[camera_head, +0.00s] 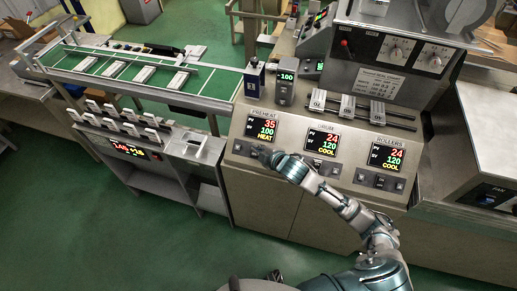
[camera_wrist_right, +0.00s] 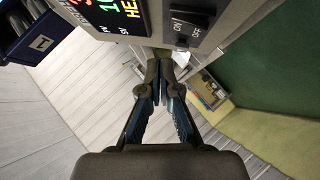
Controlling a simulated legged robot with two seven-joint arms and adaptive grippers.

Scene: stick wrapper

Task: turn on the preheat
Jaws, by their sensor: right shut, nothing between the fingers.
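The preheat display (camera_head: 263,129) is at the left of the sloped control panel and reads 35, 100 and HEAT. My right gripper (camera_head: 268,157) is at the panel just below this display, and its fingers hide part of the switch row there. In the right wrist view the gripper (camera_wrist_right: 160,70) is shut and empty. Its tips are beside and below a black switch (camera_wrist_right: 190,24) marked ON and OFF, next to the lit display (camera_wrist_right: 118,14). Whether the tips touch the panel I cannot tell. My left gripper is not in view.
Two more displays, the middle one (camera_head: 323,142) and the rollers one (camera_head: 386,155), both read COOL, with switches below. A rack machine with a red display (camera_head: 128,149) stands to the left. Green floor (camera_head: 60,225) is open in front.

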